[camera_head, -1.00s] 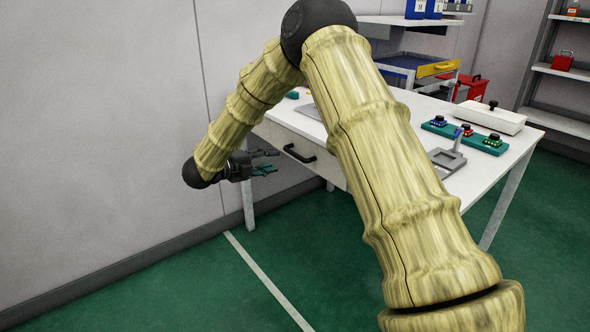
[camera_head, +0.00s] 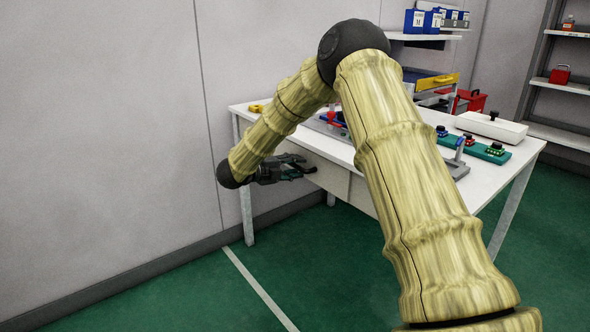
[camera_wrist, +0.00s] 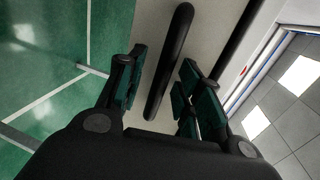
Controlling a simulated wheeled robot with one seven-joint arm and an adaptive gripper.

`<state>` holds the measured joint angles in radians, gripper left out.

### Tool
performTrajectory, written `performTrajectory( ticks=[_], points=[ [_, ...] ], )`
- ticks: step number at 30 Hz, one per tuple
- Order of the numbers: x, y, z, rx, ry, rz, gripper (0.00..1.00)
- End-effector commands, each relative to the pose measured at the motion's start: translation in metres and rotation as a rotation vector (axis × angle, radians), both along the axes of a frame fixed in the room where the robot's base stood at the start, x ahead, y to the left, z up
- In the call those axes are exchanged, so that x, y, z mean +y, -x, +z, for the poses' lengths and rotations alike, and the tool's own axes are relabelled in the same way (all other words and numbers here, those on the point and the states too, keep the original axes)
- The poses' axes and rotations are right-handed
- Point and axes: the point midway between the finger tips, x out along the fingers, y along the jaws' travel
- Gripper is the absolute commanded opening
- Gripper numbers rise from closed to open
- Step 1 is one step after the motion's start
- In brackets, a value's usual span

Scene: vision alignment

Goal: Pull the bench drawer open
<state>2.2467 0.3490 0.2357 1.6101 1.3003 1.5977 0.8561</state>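The bench drawer's pale front (camera_head: 332,176) is under the tabletop at the bench's left end; it looks closed. Its black bar handle (camera_wrist: 168,62) runs lengthwise between my fingers in the wrist view. My gripper (camera_wrist: 163,75) is open, with one finger on each side of the handle and a visible gap on both sides. In the head view my gripper (camera_head: 292,168) is at the drawer front and mostly hides the handle. I cannot tell how deep the handle sits between the fingers.
The white bench (camera_head: 500,165) carries a green strip with several knobbed parts (camera_head: 495,149), a white lidded box (camera_head: 491,127) and a yellow item (camera_head: 257,108). A wall (camera_head: 110,120) stands left of the bench. Green floor in front is clear.

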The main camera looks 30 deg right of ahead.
Motion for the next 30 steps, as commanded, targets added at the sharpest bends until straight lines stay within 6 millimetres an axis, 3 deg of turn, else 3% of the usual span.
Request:
performTrajectory(
  ticks=[12, 18, 30],
  points=[
    [-0.0061, -0.0006, -0.0009, 0.001, 0.001, 0.001, 0.35],
    [-0.0057, -0.0006, -0.0009, 0.001, 0.001, 0.001, 0.0],
    [0.0033, 0.0017, -0.0004, 0.002, 0.0, -0.001, 0.0]
  ],
)
